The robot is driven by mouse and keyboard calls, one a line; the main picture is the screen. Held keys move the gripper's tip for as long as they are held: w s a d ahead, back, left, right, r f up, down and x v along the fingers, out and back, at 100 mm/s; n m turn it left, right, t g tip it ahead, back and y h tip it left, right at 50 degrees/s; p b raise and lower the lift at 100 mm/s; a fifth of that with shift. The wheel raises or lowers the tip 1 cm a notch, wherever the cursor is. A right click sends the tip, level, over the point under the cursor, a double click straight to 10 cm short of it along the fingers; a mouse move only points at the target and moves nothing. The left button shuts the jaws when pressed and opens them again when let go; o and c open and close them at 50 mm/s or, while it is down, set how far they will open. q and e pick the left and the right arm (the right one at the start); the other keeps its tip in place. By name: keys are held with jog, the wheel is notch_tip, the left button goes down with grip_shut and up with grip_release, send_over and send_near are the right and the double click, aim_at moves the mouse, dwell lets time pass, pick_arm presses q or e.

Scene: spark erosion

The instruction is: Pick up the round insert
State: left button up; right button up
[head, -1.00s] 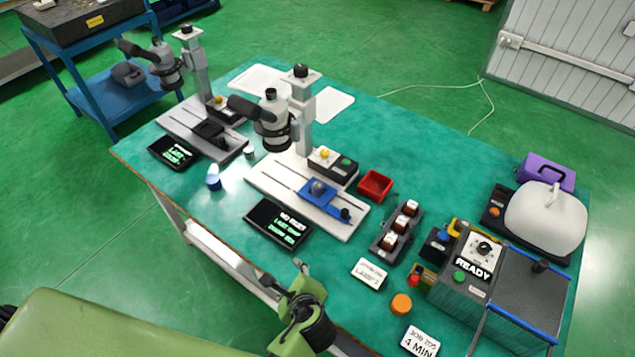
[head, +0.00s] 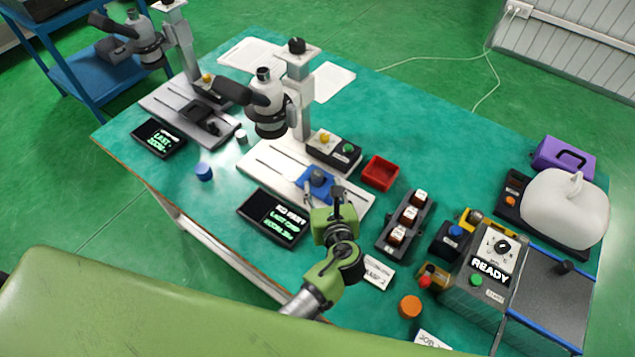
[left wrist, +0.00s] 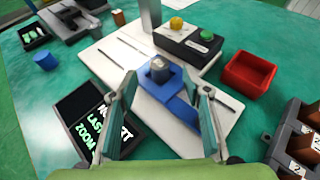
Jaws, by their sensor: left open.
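A grey round piece, which looks like the round insert (head: 317,175), sits upright in a blue holder on the light stage plate (head: 265,160) of the nearer microscope. In the left wrist view the round insert (left wrist: 158,66) shows just beyond the fingertips, near the middle between them, with the blue holder (left wrist: 178,108) under it. My left gripper (head: 322,194) is open and empty, over the near side of the holder; in the left wrist view its two fingers (left wrist: 159,78) stand apart. I cannot tell its exact height above the holder. My right gripper is not in view.
The microscope head (head: 268,110) and column (head: 299,95) stand behind and left of the holder. Bare green table lies left, around the blue cap (head: 204,172).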

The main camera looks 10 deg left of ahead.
aim_at(318, 177)
pick_arm(q)
jog(key=shift+w+a+f, duration=0.2)
jog(key=shift+w+f, duration=0.2)
jog(key=shift+w, duration=0.2)
jog(key=shift+w+a, duration=0.1)
jog(key=shift+w, duration=0.15)
jog(key=shift+w+a+f+b, duration=0.25)
jog(key=shift+f+b, duration=0.2)
jog(key=shift+b, duration=0.5)
jog(key=w+f+b, duration=0.1)
jog(key=w+a+b, duration=0.1)
jog(key=b, duration=0.1)
jog(key=shift+w+f, duration=0.1)
jog(key=shift+f, duration=0.25)
jog(key=shift+w+a+f, duration=0.15)
jog(key=shift+w, duration=0.4)
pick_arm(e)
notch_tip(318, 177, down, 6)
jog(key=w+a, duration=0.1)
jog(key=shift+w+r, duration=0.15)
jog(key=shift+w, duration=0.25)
pick_arm(q)
jog(key=c, duration=1.2)
jog(key=shift+r, duration=0.2)
grip_shut()
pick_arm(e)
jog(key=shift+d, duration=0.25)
